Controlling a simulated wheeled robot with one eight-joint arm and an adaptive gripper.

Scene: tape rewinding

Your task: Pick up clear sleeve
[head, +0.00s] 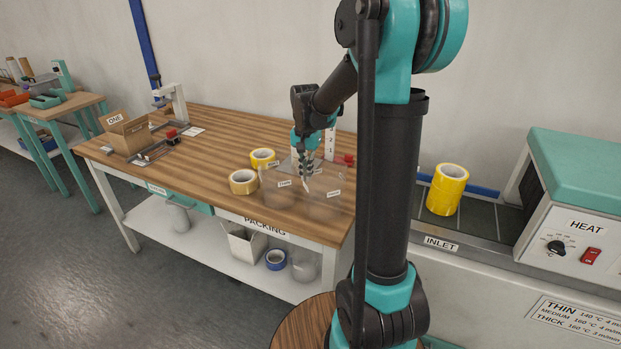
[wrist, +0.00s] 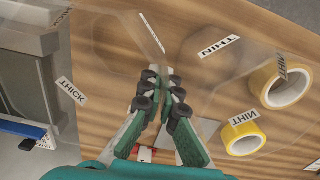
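Clear sleeves show faintly as see-through sheets around my gripper at the table's right end.
Two yellow tape rolls (head: 243,182) (wrist: 285,83) are beside the sleeves. A cardboard box (head: 127,135) stands at the table's far left. A heater machine (head: 575,205) and stacked yellow rolls (head: 447,189) are at right. The wooden tabletop (head: 200,172) has free room at its middle.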

